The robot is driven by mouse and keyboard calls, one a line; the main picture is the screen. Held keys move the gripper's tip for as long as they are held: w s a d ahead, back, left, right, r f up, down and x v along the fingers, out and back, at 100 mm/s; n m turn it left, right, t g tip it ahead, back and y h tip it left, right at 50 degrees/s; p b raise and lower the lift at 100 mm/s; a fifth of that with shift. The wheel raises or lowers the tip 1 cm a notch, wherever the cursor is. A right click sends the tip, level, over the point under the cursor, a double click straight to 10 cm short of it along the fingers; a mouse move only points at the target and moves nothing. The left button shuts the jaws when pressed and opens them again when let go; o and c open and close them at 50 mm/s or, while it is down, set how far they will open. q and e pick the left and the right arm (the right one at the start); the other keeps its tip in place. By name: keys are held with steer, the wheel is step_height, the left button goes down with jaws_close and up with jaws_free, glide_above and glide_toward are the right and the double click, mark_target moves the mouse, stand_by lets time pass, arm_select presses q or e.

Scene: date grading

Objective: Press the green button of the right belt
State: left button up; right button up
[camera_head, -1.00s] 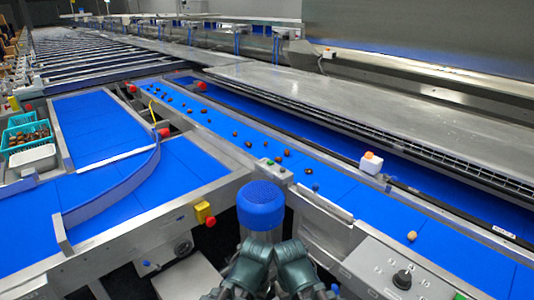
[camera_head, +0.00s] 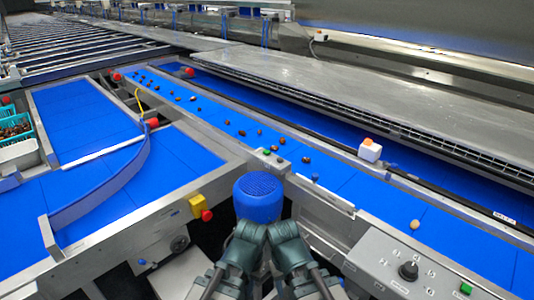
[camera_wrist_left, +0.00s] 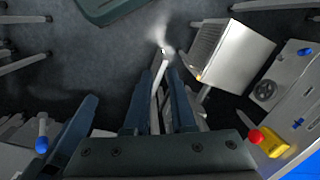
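The right belt (camera_head: 350,190) is blue and carries several brown dates. A grey control panel (camera_head: 375,265) stands at its near side in the head view, with a black knob (camera_head: 408,270) and a green button (camera_head: 466,288) near the bottom right. Another small green button (camera_head: 267,151) sits on the frame by the belt's near edge. My left gripper (camera_wrist_left: 157,82) shows two dark fingers with a gap over the floor in the left wrist view; nothing is seen between them at close range. My folded arms show at the bottom centre, apart from the panel. I cannot make out my right gripper.
A yellow box with a red stop button (camera_head: 201,207) is on the left belt's frame. A white box with an orange top (camera_head: 370,150) stands beside the right belt. Metal frames border the gap around me. A teal crate (camera_head: 14,130) is at the far left.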

arm_select(q)
jaws_close()
stand_by(1.4)
